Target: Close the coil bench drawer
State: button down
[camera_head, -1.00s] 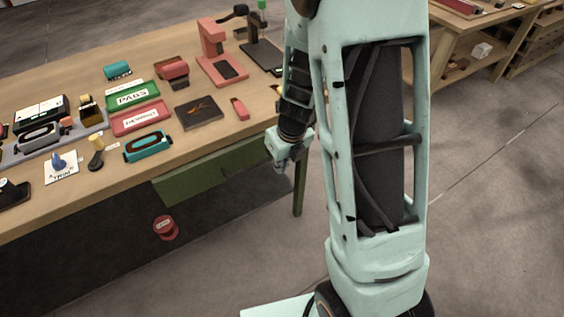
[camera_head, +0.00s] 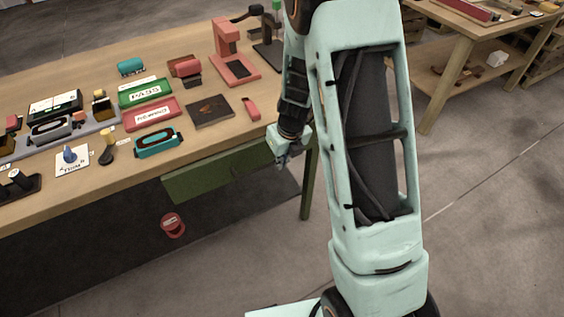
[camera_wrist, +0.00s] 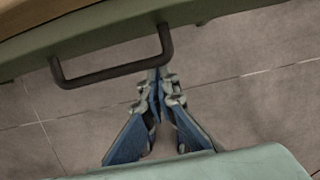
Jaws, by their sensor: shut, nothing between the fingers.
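The coil bench drawer shows as a green front (camera_head: 205,178) below the bench top's front edge in the head view. In the wrist view its green front (camera_wrist: 95,32) crosses the top, with a dark bar handle (camera_wrist: 112,73). A narrow green strip shows beside the wooden top; how far the drawer stands out is hard to tell. My gripper (camera_head: 283,161) is at the drawer's right end in the head view. In the wrist view my gripper (camera_wrist: 156,82) is shut and empty, its tips by the handle's right end. I cannot tell whether they touch.
The wooden bench (camera_head: 60,203) carries a green tray (camera_head: 146,92), a red tray (camera_head: 150,114), a dark plate (camera_head: 210,111) and a red stand (camera_head: 229,57). A red round object (camera_head: 172,225) is below the drawer. The floor in front is clear. Another bench (camera_head: 458,38) stands behind right.

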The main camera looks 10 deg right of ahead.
aim_at(272, 157)
jog(key=shift+w+a+r+p, duration=0.1)
jog(key=shift+w+a+p, duration=0.15)
jog(key=shift+w+p, duration=0.45)
jog(key=shift+w+a+f+p, duration=0.1)
jog(key=shift+w+a+p, duration=0.25)
jog(key=shift+w, duration=0.6)
jog(key=shift+w+a+r+p, duration=0.1)
jog(key=shift+w+a+p, duration=0.05)
jog(key=shift+w+p, duration=0.55)
jog(key=shift+w, duration=0.2)
